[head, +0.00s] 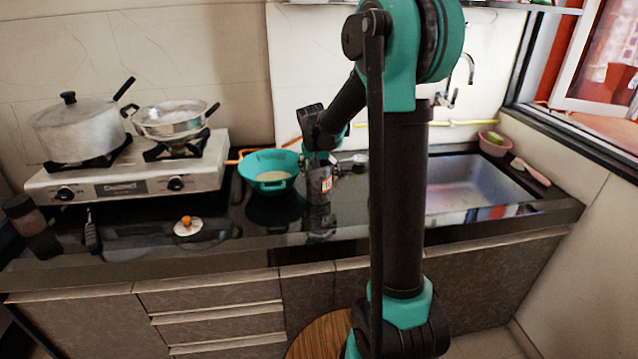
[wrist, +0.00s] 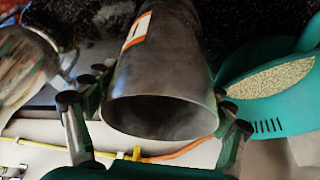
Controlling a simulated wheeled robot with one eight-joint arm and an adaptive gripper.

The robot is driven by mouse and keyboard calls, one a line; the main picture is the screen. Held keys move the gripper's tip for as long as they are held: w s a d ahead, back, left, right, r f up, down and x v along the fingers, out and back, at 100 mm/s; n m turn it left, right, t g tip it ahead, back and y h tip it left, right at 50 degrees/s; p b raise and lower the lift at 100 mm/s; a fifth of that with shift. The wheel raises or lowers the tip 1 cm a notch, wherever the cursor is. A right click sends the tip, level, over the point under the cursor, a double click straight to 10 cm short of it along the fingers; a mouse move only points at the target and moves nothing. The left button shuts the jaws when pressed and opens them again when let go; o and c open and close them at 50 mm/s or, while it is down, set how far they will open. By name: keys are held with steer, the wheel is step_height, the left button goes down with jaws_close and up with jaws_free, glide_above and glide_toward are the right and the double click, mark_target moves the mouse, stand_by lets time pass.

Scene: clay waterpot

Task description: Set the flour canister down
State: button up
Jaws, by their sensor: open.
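The flour canister (head: 319,184) is a dark grey metal cylinder with an orange-and-white label. In the head view it appears upright on the black countertop, its reflection just below. In the wrist view the canister (wrist: 165,60) shows its open, dark mouth towards the camera; its contents cannot be made out. My gripper (head: 320,168) is at the canister's upper part. In the wrist view my gripper (wrist: 154,115) is open, with a finger on each side of the canister. A gap shows at the left finger; the right finger is close to the wall, and contact there is unclear.
A teal basin (head: 268,171) with pale grain stands just left of the canister. A stove (head: 130,175) holds a lidded pot (head: 78,130) and a steel pan (head: 172,120). A white lid (head: 188,228) with an orange knob lies front left. The sink (head: 470,185) is right.

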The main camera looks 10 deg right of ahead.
steer(key=shift+f, duration=0.1)
steer(key=c, duration=1.6)
